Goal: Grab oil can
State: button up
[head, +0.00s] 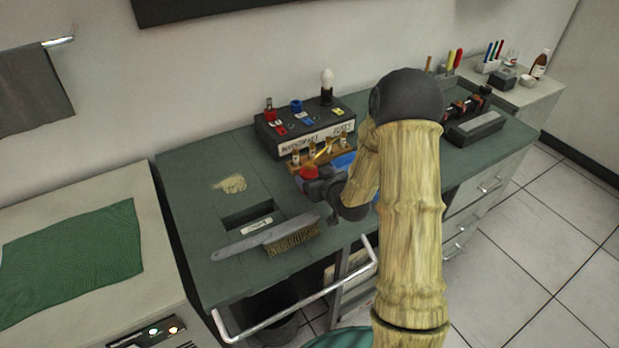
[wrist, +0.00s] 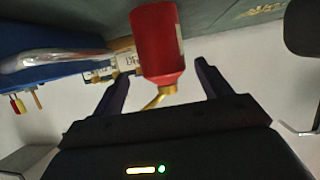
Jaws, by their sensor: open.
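The oil can (wrist: 157,40) is a red cylinder with a pale label on its side and a thin brass spout. In the wrist view it lies between the two open fingers of my gripper (wrist: 160,85), and I cannot tell if either finger touches it. In the head view the oil can (head: 309,172) shows as a small red shape on the green bench. My gripper (head: 318,186) is dark and close around it there, partly hidden by my own arm. A brass spout (head: 325,151) rises above the red body.
A dark box (head: 305,126) with coloured pieces and a bulb stands behind, with small bottles in a wooden rack (head: 318,158) before it. A blue tray (head: 342,163) is beside the can. A brush (head: 290,236) lies at the front left near the rail (head: 300,297).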

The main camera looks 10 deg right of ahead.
jog(key=shift+w+a+f+p, duration=0.2)
jog(key=shift+w+a+p, duration=0.1)
jog(key=shift+w, duration=0.15)
jog(key=shift+p+x, duration=0.6)
jog(key=shift+x, duration=1.5)
jog(key=shift+f, duration=0.1)
jog(key=shift+c, duration=0.3)
jog(key=c, duration=1.2)
jog(key=shift+o, duration=0.2)
notch_tip(320, 180, up, 10)
jog(key=shift+r+b, duration=0.1)
jog(key=shift+b, duration=0.5)
